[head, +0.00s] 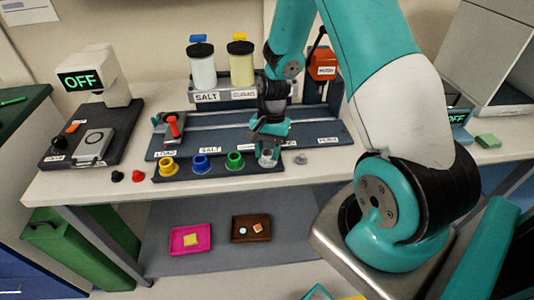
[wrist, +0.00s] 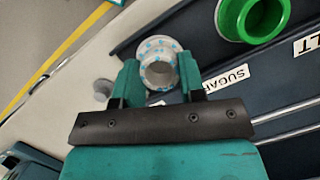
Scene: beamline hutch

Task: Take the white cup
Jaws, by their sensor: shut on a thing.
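The white cup (wrist: 158,48) has light blue speckles and a dark round opening facing the wrist camera. In the wrist view it sits between the two green fingers of my gripper (wrist: 160,68), which is shut on it. In the head view my gripper (head: 269,146) points down at the right end of the row of cups, and the white cup (head: 267,159) shows pale below it. I cannot tell whether the cup's base still touches the dark rack (head: 218,173).
A yellow cup (head: 168,166), a blue cup (head: 201,163) and a green cup (head: 235,161) stand in a row left of my gripper. A small grey knob (head: 301,158) is close on the right. Two jars (head: 202,70) stand behind. The bench front edge is near.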

